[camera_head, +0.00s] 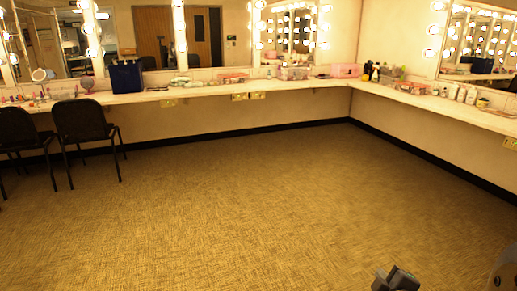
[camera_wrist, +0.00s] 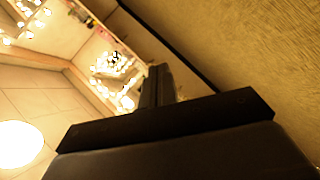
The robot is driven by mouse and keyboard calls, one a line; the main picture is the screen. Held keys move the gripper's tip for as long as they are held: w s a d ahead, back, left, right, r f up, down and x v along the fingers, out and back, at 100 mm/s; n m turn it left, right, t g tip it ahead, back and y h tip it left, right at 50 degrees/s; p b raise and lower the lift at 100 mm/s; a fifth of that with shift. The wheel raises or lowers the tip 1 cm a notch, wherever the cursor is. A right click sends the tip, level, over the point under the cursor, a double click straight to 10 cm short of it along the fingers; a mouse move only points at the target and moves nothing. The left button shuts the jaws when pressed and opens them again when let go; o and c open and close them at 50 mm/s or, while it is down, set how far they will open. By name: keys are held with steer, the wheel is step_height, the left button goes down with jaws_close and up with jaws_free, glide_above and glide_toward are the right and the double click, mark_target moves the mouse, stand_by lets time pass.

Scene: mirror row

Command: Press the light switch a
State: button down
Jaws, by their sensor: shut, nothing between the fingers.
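I cannot make out a light switch marked a in either view. Small yellowish plates sit on the wall just under the counter in the head view: one at the left (camera_head: 168,102), a pair in the middle (camera_head: 248,96) and one at the right edge (camera_head: 510,143). I cannot tell whether any of them is the switch. My gripper (camera_head: 396,278) shows at the bottom right of the head view, over the carpet and well apart from the walls. In the wrist view my gripper (camera_wrist: 158,84) is dark, with its fingers together and nothing held.
A long white counter (camera_head: 205,91) runs along the back and right walls, with bottles and boxes on it under bulb-lit mirrors. Two black chairs (camera_head: 84,122) stand at the left. The carpet (camera_head: 250,200) is clear in the middle.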

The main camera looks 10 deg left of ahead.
steer(key=w+a+f+n+t+y+b, duration=0.1)
steer(key=w+f+n+t+y+b, duration=0.2)
steer(key=f+n+t+y+b, duration=0.2)
step_height(320, 180, down, 5)
steer(key=n+b, duration=0.3)
steer(key=b, duration=0.1)
steer(key=shift+a+y+b, duration=0.2)
steer(key=shift+y+b, duration=0.15)
steer(key=shift+y, duration=0.05)
